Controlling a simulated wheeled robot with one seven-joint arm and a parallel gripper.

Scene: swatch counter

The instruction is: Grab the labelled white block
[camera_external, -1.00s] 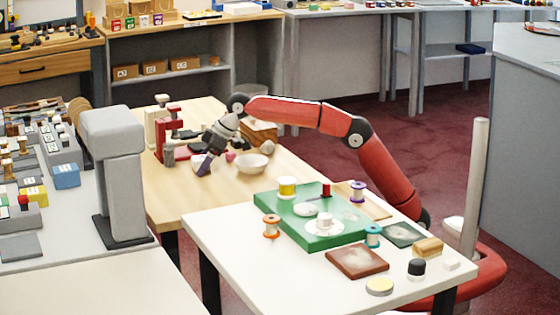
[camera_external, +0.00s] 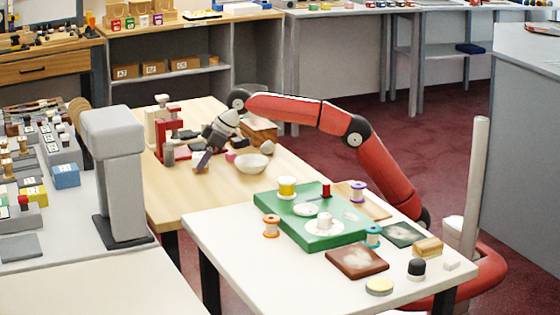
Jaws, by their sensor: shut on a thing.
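My gripper (camera_external: 207,158) points down over the light wooden table, left of the white bowl. It is shut on a small block (camera_external: 200,169), pale with some brown showing, at its fingertips. The block is partly hidden by the fingers, and I cannot make out a label on it. I cannot tell whether its underside touches the table.
A white bowl (camera_external: 251,163) and a small pink thing (camera_external: 230,156) stand right of my gripper. A red press (camera_external: 170,135) stands close behind on the left. A wooden box (camera_external: 260,133) is behind the bowl. The table's front part (camera_external: 190,200) is clear.

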